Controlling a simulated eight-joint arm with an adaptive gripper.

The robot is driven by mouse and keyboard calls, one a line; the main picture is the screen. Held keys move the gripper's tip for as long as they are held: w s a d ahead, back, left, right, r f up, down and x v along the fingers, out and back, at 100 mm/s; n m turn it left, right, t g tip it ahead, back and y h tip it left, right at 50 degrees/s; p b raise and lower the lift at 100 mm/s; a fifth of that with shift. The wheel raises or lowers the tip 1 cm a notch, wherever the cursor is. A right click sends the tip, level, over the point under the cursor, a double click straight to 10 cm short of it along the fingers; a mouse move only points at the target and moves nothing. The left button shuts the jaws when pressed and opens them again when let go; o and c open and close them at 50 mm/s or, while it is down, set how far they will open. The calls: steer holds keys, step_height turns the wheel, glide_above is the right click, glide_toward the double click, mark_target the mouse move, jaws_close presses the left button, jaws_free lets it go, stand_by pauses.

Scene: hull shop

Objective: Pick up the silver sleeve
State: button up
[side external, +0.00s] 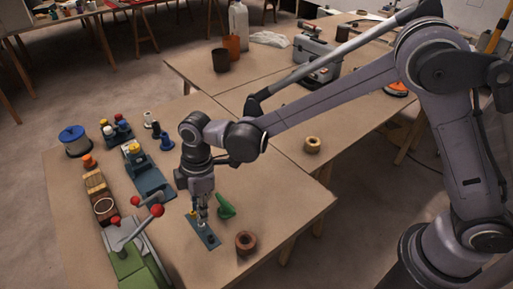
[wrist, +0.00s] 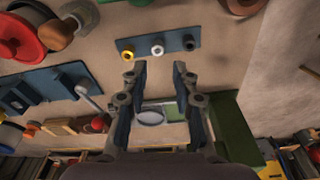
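In the wrist view, the silver sleeve (wrist: 158,47) is a small pale metal ring in the middle of a blue plate (wrist: 142,48). A yellow ring (wrist: 127,55) is to its left and a dark ring (wrist: 189,42) to its right. My gripper (wrist: 157,68) is open, its two fingers apart, with the sleeve lined up just beyond the gap between the fingertips. In the side view, my gripper (side external: 201,220) points down over the blue plate (side external: 207,238) and hides most of what is on it. I cannot tell its exact height above the sleeve.
A green piece (side external: 225,207) lies close beside the plate. A copper-brown ring (side external: 246,242) is near the table's front edge. Red-knobbed levers (side external: 156,210) rise at the left. More blue fixtures (side external: 148,180) stand behind them. The table right of the green piece is mostly clear.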

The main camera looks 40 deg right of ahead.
mark_target(201, 224)
steer(key=shift+w+a+f, duration=0.1)
steer(key=shift+f, duration=1.45)
steer(key=shift+w+a+f, duration=0.1)
steer(key=shift+f, duration=1.45)
jaws_close()
